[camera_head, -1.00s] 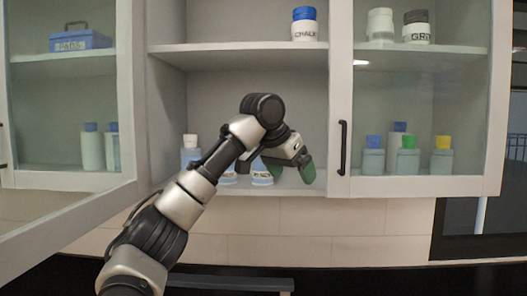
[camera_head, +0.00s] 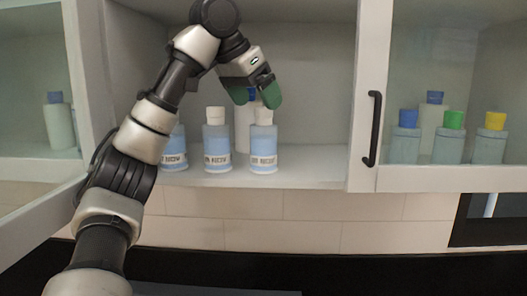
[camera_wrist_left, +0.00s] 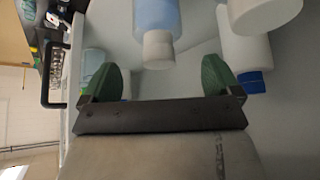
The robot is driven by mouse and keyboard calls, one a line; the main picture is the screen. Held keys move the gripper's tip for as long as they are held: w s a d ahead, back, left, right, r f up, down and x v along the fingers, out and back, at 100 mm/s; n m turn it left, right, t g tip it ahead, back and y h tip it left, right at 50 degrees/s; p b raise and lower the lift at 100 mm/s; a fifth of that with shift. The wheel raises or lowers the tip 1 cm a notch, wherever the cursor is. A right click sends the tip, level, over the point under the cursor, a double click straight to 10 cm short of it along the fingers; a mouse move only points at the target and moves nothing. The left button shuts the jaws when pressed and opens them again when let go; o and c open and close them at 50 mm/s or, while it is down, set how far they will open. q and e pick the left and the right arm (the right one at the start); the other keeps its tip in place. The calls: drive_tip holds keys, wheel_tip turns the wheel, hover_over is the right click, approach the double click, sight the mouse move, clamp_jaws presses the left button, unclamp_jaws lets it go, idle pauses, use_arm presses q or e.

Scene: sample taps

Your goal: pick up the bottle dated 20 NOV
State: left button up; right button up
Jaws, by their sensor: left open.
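Three light-blue bottles with white caps stand on the middle cabinet's lower shelf: the left bottle (camera_head: 174,150), partly behind my arm, the middle bottle (camera_head: 216,140) and the right bottle (camera_head: 263,145). Each has a white date label, too small for me to read surely, so I cannot tell which says 20 NOV. My left gripper (camera_head: 257,97) is open and empty, its green fingers pointing down just above the right bottle's cap. In the left wrist view a light-blue bottle (camera_wrist_left: 157,15) has its white cap facing the open fingers (camera_wrist_left: 160,75), between them and apart from both. My right gripper is not in view.
A white bottle (camera_head: 243,130) with a blue cap stands behind the right bottles. The black-handled glass door (camera_head: 367,130) is on the right, with several capped bottles behind it. An open door (camera_head: 40,205) is at left. The shelf right of the bottles (camera_head: 315,170) is clear.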

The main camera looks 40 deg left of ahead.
sight(264, 108)
use_arm(q)
drive_tip(key=shift+w+d+f, duration=0.15)
drive_tip(key=shift+w+f, duration=0.1)
drive_tip(key=shift+f, duration=0.15)
drive_tip(key=x, duration=0.4)
drive_tip(key=shift+w+f, duration=0.25)
drive_tip(key=shift+w, duration=0.1)
drive_tip(key=shift+s, duration=0.1)
drive_tip(key=c, duration=1.4)
drive_tip(key=shift+r, duration=0.1)
